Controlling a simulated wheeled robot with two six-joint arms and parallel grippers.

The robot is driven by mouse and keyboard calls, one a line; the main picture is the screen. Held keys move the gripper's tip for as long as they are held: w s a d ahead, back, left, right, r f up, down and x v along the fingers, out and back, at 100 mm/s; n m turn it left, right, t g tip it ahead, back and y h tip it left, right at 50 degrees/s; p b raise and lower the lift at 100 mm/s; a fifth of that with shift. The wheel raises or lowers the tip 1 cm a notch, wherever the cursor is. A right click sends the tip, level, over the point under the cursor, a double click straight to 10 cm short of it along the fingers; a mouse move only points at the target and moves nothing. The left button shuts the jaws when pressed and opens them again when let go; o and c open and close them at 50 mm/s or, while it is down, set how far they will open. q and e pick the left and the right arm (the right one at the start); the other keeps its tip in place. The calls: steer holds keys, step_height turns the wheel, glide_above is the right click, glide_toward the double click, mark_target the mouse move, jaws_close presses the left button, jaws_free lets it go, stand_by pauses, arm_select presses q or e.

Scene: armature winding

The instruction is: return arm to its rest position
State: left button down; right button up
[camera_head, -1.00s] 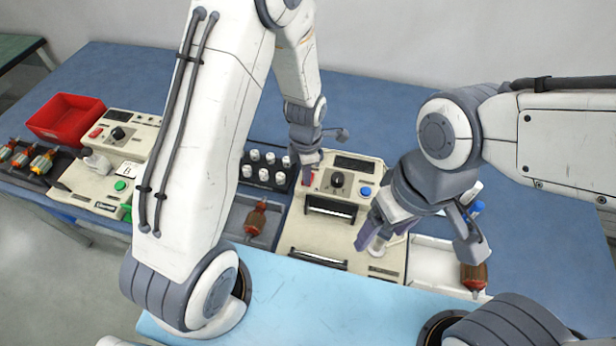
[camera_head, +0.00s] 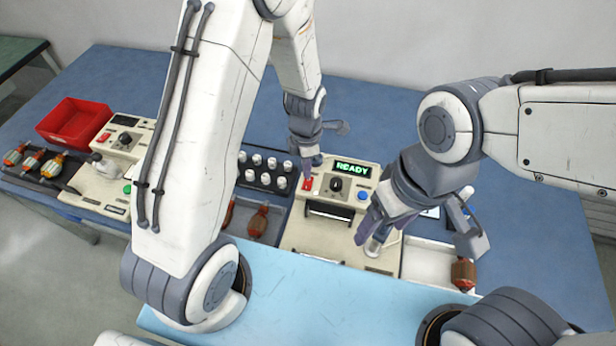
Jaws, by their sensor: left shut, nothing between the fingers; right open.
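My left gripper (camera_head: 308,176) is shut and empty. Its tip is at the red switch (camera_head: 307,184) on the winding machine (camera_head: 298,233); I cannot tell whether it touches. The machine's display (camera_head: 352,169) is lit and reads READY. My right gripper (camera_head: 418,238) is open. One finger is over the machine's right side by a pale round part (camera_head: 375,245). The other finger is above the white tray at the right. An armature (camera_head: 463,274) stands in that tray below this finger.
The white tray (camera_head: 425,262) is right of the machine. A grey tray (camera_head: 240,217) with armatures and a rack of white spools (camera_head: 264,169) are to its left. A second machine (camera_head: 100,187), a red bin (camera_head: 72,122) and several armatures are further left. The back of the blue table is clear.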

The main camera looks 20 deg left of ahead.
arm_select(q)
steer(key=shift+r+p, duration=0.3)
steer(key=shift+r, duration=0.4)
